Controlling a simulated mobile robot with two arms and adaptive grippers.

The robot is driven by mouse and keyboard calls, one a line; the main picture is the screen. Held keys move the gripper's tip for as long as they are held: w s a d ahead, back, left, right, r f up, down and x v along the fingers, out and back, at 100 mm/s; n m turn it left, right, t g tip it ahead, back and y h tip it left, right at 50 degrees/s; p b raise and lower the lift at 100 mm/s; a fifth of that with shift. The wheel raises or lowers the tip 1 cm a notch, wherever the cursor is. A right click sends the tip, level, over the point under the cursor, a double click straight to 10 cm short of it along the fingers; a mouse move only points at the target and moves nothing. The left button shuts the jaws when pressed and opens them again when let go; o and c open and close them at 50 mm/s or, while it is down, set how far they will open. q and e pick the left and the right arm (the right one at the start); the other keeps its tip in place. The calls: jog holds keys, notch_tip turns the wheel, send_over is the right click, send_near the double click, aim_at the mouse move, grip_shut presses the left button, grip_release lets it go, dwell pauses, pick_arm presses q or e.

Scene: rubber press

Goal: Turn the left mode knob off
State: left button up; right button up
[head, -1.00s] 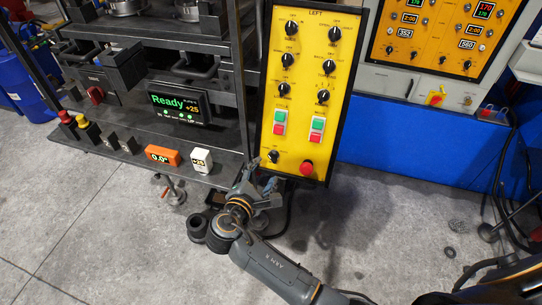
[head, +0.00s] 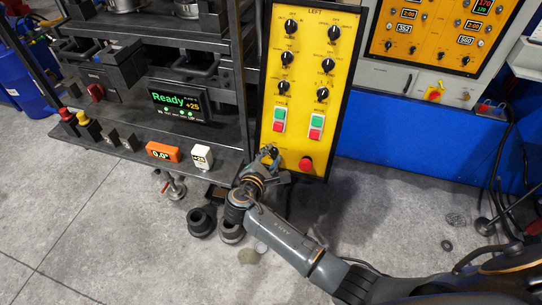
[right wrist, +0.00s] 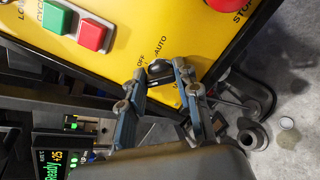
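The yellow control panel marked LEFT (head: 302,100) stands upright in the head view. Its black mode knob at the bottom left is largely covered by my right gripper (head: 269,160) there. In the right wrist view the black mode knob (right wrist: 159,71) shows between OFF and AUTO labels. My right gripper (right wrist: 160,72) is open, with one fingertip on each side of the knob. A gap seems to show at the sides; I cannot tell whether either finger touches it. My left gripper is not in view.
A red stop button (head: 305,164) sits just right of the knob. Green and red push buttons (head: 279,119) are above it. A white box (head: 201,157) and an orange display (head: 163,152) stand on the shelf edge at left.

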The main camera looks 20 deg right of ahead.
grip_shut()
jog(key=shift+f+m, duration=0.1)
jog(key=shift+m, duration=0.2)
jog(key=shift+f+m+b, duration=0.1)
jog(key=shift+m+b, duration=0.75)
jog(key=shift+m, duration=0.05)
jog(key=m+b, duration=0.2)
jog(key=m, duration=0.2)
jog(key=shift+g, duration=0.3)
jog(key=shift+m+b, duration=0.85)
jog(key=shift+m, duration=0.45)
jog(key=o, duration=0.9)
grip_release()
